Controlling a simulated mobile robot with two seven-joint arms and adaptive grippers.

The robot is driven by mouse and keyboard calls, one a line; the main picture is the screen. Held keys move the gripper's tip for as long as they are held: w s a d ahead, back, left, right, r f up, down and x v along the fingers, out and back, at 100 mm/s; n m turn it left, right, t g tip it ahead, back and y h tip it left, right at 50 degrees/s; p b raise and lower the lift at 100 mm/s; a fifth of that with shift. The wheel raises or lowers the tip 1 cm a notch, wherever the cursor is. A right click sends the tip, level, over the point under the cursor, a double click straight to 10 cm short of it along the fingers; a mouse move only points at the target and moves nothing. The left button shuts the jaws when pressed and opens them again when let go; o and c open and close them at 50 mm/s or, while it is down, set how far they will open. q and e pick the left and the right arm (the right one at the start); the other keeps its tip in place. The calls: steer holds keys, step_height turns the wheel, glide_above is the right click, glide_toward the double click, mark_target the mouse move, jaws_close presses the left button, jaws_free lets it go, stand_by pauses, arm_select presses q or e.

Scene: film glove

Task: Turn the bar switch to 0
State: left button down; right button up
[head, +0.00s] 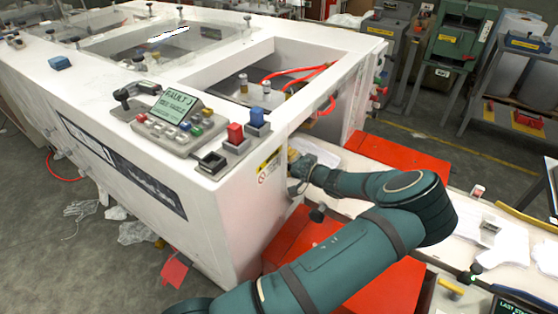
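One teal arm of mine, which I take to be the right, comes up from the bottom edge, bends at the right and reaches back left. Its gripper (296,172) is at the near right corner of the white machine (232,228), beside a yellow warning label (268,165). A small yellow patch (293,155) shows at the gripper; I cannot tell what it belongs to. I cannot make out the bar switch or its setting; the gripper and wrist may hide it. The finger opening is too small and covered to judge. My other gripper does not show.
On the machine top, a control panel (171,122) has a screen reading FAULT, beside red (235,134) and blue (257,118) blocks. Red cables (298,70) run inside the machine opening. Red boxes (395,155) and a cluttered white table (480,238) stand at the right.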

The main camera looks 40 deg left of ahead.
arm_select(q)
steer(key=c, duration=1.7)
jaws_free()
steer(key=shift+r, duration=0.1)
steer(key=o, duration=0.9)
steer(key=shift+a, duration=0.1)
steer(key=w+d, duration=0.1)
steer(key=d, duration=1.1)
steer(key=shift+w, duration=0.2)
